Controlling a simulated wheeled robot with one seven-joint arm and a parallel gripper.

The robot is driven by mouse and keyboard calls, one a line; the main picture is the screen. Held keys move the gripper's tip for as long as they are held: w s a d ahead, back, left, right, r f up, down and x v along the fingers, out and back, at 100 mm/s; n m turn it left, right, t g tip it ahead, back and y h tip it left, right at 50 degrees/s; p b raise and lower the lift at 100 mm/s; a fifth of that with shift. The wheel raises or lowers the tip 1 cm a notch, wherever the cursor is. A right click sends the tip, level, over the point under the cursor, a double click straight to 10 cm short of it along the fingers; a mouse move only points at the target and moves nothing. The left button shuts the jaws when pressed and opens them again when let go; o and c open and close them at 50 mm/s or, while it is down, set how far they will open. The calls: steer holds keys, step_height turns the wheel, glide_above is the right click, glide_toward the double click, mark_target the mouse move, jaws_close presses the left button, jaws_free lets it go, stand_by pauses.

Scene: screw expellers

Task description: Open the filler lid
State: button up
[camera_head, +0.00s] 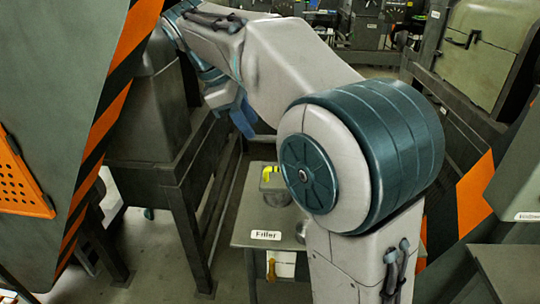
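The filler is a grey metal stand with a flat top (248,215) in the lower middle, marked by a white "Filler" label (265,235). A small grey piece with a yellow handle (268,173), which looks like the lid, sits on it. A round grey metal part (301,232) is partly hidden behind my arm. My arm covers the right side of the filler. The blue part at my arm's far end, which looks like my gripper (242,118), hangs above and left of the yellow handle, apart from it. Its fingers are too hidden to read.
A dark machine frame (175,190) stands left of the filler. A large grey panel with orange-black stripes (110,105) fills the left edge. Another striped machine (475,195) stands at the right. Bare floor shows at lower left.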

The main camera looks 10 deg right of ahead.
steer(key=b+x, duration=0.1)
steer(key=x, duration=1.2)
steer(key=shift+s+d+f, duration=0.1)
steer(key=shift+d+f, duration=0.1)
steer(key=shift+c, duration=0.2)
jaws_close()
